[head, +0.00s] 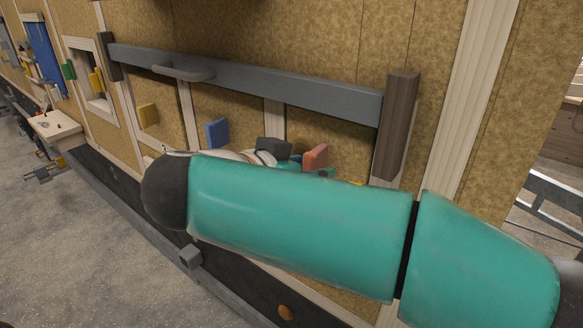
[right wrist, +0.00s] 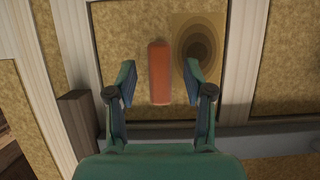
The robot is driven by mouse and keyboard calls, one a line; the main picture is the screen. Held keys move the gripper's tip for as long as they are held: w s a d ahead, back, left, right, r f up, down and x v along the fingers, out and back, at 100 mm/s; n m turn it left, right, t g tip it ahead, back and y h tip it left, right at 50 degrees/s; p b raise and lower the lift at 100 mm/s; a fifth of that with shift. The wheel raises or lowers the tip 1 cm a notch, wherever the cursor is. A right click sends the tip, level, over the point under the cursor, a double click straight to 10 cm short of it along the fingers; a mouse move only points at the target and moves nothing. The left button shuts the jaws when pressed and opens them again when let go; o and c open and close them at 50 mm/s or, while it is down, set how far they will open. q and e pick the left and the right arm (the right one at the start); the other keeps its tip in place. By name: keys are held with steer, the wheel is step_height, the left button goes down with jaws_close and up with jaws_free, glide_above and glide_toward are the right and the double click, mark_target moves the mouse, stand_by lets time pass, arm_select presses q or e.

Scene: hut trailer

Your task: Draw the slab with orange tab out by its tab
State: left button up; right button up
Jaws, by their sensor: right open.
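The orange tab (head: 316,157) stands out from a tan, fibrous slab (head: 345,148) set between pale timber studs, below the grey bar. The tab also shows in the right wrist view (right wrist: 159,72) as an upright orange block on the slab (right wrist: 120,35). My right gripper (right wrist: 160,82) is open, with one finger on each side of the tab and a gap to both. In the head view my teal right arm crosses in front and hides the slab's lower part and most of the gripper. My left gripper is not in view.
A grey bar (head: 245,78) with a handle (head: 184,72) spans the slabs, ending at a brown post (head: 396,125). Slabs to the left carry a blue tab (head: 217,133) and a yellow tab (head: 149,115). A brown ringed patch (right wrist: 198,48) lies right of the orange tab.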

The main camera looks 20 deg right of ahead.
steer(key=shift+w+d+f, duration=0.1)
steer(key=shift+w+d, duration=0.05)
steer(key=shift+d, duration=0.05)
jaws_close()
stand_by(0.9)
steer(key=shift+a+b, duration=0.1)
steer(key=shift+b, duration=0.2)
steer(key=s+a+b, duration=0.1)
steer(key=s+a, duration=0.3)
steer(key=a, duration=0.1)
steer(key=shift+s+a, duration=0.3)
steer(key=shift+a, duration=0.1)
stand_by(0.9)
stand_by(0.3)
